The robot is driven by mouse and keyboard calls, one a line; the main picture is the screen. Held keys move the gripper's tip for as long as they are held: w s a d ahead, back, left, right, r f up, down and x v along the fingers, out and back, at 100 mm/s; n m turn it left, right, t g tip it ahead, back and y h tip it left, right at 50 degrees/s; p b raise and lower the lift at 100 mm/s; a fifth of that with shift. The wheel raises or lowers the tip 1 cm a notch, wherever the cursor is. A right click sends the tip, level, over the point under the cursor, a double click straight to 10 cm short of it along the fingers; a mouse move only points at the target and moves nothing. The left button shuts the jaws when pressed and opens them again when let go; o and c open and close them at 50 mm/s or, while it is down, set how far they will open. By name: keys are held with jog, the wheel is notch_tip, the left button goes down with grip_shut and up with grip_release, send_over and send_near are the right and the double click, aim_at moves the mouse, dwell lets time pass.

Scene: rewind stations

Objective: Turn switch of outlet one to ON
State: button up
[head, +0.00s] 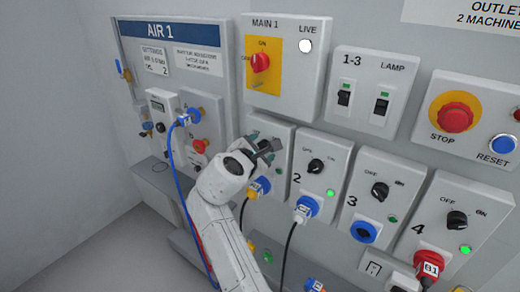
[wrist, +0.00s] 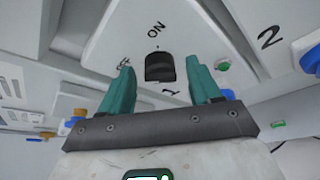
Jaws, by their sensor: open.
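The outlet one box (head: 284,133) is on the wall panel in the head view, largely hidden behind my arm. In the wrist view its face (wrist: 105,40) fills the upper middle, with an ON label, a partly covered label and the number 1. Its black rotary switch (wrist: 160,67) sits between the two green fingers of my gripper (wrist: 160,78). The fingers are open, one on each side of the switch; I cannot tell whether they touch it. The switch's exact pointing direction is unclear. A green lamp (wrist: 223,66) is right of the switch. My gripper (head: 264,146) also shows in the head view.
Outlet two (head: 318,172), outlet three (head: 375,195) and outlet four (head: 450,222) are close on the right. The MAIN 1 box (head: 285,75) is above. A blue hose (head: 178,170) hangs left of my arm.

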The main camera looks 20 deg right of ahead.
jog(key=c, duration=1)
